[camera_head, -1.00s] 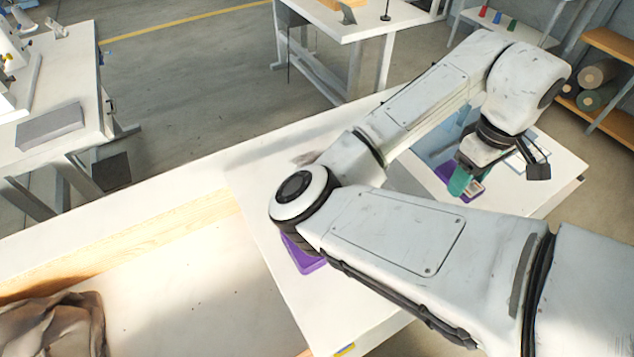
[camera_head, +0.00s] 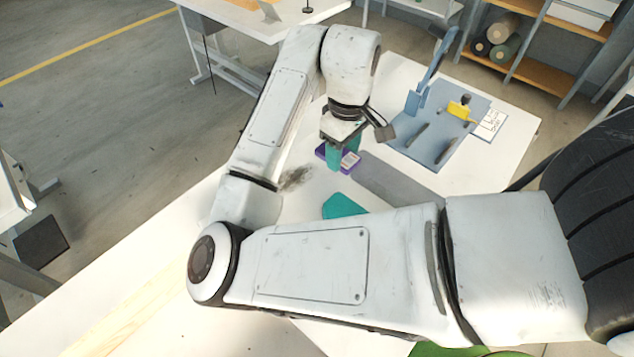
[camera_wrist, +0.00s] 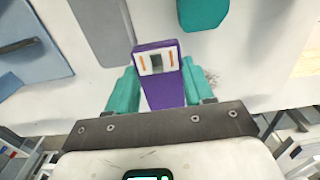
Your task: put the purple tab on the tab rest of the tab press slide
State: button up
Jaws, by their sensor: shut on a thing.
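My gripper (camera_head: 343,157) has teal fingers and is shut on the purple tab (camera_head: 322,151), above the white table. In the wrist view the purple tab (camera_wrist: 165,92) sits between the two teal fingers (camera_wrist: 160,88), its end with a white patch and orange marks pointing away from my gripper. The blue press (camera_head: 443,150), with an upright blue lever (camera_head: 430,75) and a yellow part (camera_head: 459,110), stands to the right of my gripper, apart from it. I cannot tell which of its parts is the tab rest. A corner of the press shows at left in the wrist view (camera_wrist: 30,68).
A flat grey strip (camera_head: 395,180) lies between my gripper and the press. A teal piece (camera_head: 342,206) lies on the table (camera_head: 300,205) nearer me, partly hidden by my arm. A white printed card (camera_head: 492,124) lies at the right of the press. Shelves with rolls stand behind.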

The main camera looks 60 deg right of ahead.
jog(key=b, duration=0.2)
send_over(316, 188)
jog(key=f, duration=0.3)
jog(key=s+f, duration=0.1)
jog(key=f, duration=0.1)
jog(key=shift+d+f, duration=0.1)
jog(key=shift+d, duration=0.1)
jog(key=shift+w+a+f, duration=0.1)
jog(key=shift+w+f, duration=0.15)
jog(key=shift+f, duration=0.75)
jog(key=shift+w+a+f, duration=0.1)
jog(key=shift+w+f, duration=0.1)
jog(key=shift+f, duration=0.75)
jog(key=shift+f, duration=0.15)
jog(key=o, duration=1)
